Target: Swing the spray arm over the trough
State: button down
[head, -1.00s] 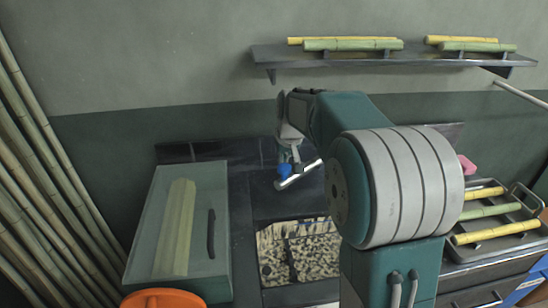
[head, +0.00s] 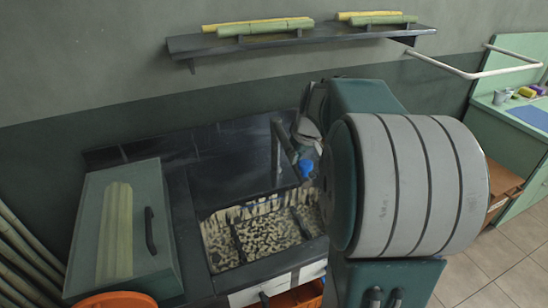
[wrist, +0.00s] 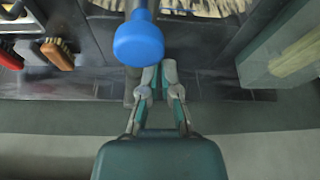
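The spray arm is a grey tube (head: 281,142) with a blue knob (head: 305,168), behind the back right corner of the trough (head: 215,243), a speckled basin set in the dark counter. In the wrist view the blue knob (wrist: 138,40) is large and close to the camera, and the trough's speckled edge (wrist: 195,7) shows at the top. My gripper (wrist: 160,70) has its fingers parted by a narrow gap, with nothing visible between them. The tips are just beyond and right of the knob. In the head view my arm hides part of the trough's right side.
A green box (head: 165,215) with cane inside and a dark handle stands left of the trough. An orange wheel (head: 115,301) is at the front left. A shelf (head: 300,40) with canes hangs on the wall. Brushes (wrist: 58,55) lie at left in the wrist view.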

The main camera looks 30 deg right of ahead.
jog(key=shift+s+d+f, duration=0.1)
jog(key=shift+s+d, duration=0.25)
jog(key=shift+d, duration=0.3)
jog(key=shift+s+d+f, duration=0.1)
jog(key=shift+s+d, duration=0.2)
jog(key=shift+d, duration=0.35)
